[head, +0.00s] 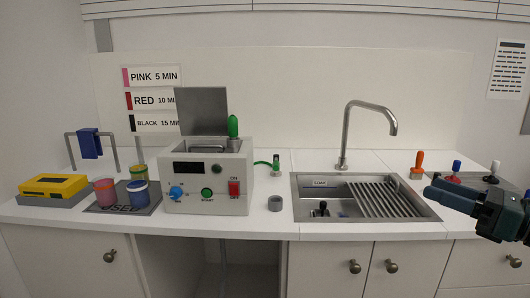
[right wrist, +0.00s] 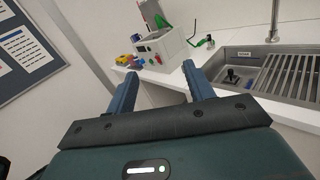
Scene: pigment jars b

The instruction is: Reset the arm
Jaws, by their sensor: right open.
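My right gripper (head: 447,195) is at the right side of the head view, in front of the counter's right part and just right of the sink. In the right wrist view its two fingers (right wrist: 162,92) stand wide apart with nothing between them. The gripper is open and empty. It points towards the counter and touches nothing that I can see. My left gripper is not in view.
A grey machine (head: 208,177) with a raised lid stands mid-counter. Left of it are several jars on a dark mat (head: 122,208) and a yellow box (head: 54,186). The sink (head: 366,196) has a rack and tap (head: 346,135). Coloured-handled tools (head: 417,161) stand behind my right gripper.

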